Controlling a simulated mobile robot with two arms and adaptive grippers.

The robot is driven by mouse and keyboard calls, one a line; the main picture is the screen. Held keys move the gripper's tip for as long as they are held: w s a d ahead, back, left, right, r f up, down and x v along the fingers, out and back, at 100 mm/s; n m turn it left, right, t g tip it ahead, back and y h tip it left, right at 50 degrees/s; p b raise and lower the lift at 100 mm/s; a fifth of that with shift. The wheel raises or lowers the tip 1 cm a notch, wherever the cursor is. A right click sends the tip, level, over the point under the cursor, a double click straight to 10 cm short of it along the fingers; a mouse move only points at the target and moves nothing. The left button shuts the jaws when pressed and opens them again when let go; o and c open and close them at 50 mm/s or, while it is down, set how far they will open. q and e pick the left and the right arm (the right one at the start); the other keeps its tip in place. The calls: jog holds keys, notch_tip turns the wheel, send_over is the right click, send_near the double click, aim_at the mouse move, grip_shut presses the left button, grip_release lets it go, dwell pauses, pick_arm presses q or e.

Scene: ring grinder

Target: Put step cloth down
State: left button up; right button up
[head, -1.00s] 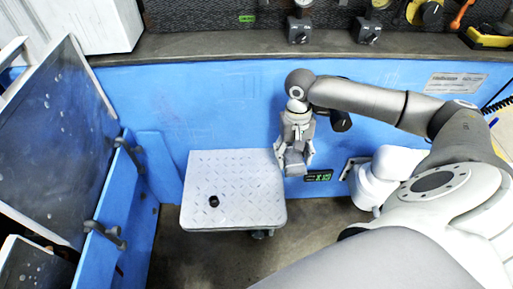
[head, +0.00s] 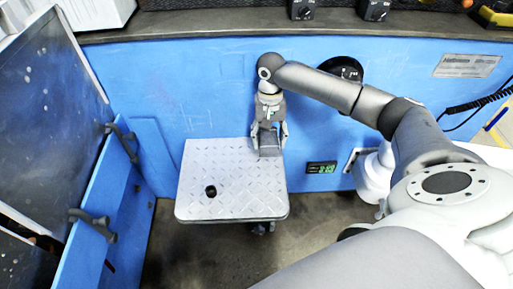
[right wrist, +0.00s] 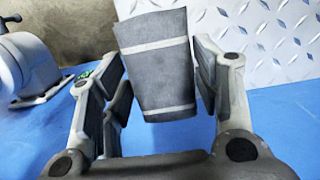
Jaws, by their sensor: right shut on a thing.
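My right gripper (head: 269,137) is shut on a grey cloth (head: 269,146) with pale stripes. It is above the back right part of the step (head: 232,178), a light metal tread plate. In the right wrist view the cloth (right wrist: 156,65) hangs stiffly between the fingers, with the step's tread plate (right wrist: 280,40) behind it at the upper right. I cannot tell whether the cloth's lower end touches the plate. My left gripper is not in view.
A small black round piece (head: 211,191) lies on the step's left half. A blue wall (head: 200,90) stands behind, with a small display (head: 321,167) right of the step. A blue panel with dark handles (head: 92,225) stands at the left. The step's front half is mostly clear.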

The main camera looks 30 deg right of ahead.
aim_at(260, 135)
jog(key=f, duration=0.1)
jog(key=w+a+f, duration=0.1)
jog(key=w+f+b, duration=0.1)
jog(key=shift+w+a+f, duration=0.1)
jog(key=shift+a+f, duration=0.15)
jog(key=shift+a, duration=0.15)
jog(key=shift+w+a+f+b, duration=0.2)
jog(key=shift+w+f+b, duration=0.1)
jog(key=shift+f, duration=0.15)
notch_tip(260, 135, down, 2)
jog(key=shift+w+a+f+b, duration=0.15)
jog(key=shift+f+b, duration=0.1)
jog(key=shift+b, duration=0.35)
jog(key=shift+f, duration=0.4)
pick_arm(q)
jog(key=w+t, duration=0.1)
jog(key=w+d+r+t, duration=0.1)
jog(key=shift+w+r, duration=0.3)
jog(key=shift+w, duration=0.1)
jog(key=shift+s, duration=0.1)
pick_arm(e)
jog(key=shift+f, duration=0.1)
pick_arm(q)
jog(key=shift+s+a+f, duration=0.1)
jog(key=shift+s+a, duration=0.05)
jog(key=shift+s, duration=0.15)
pick_arm(e)
jog(key=o, duration=1)
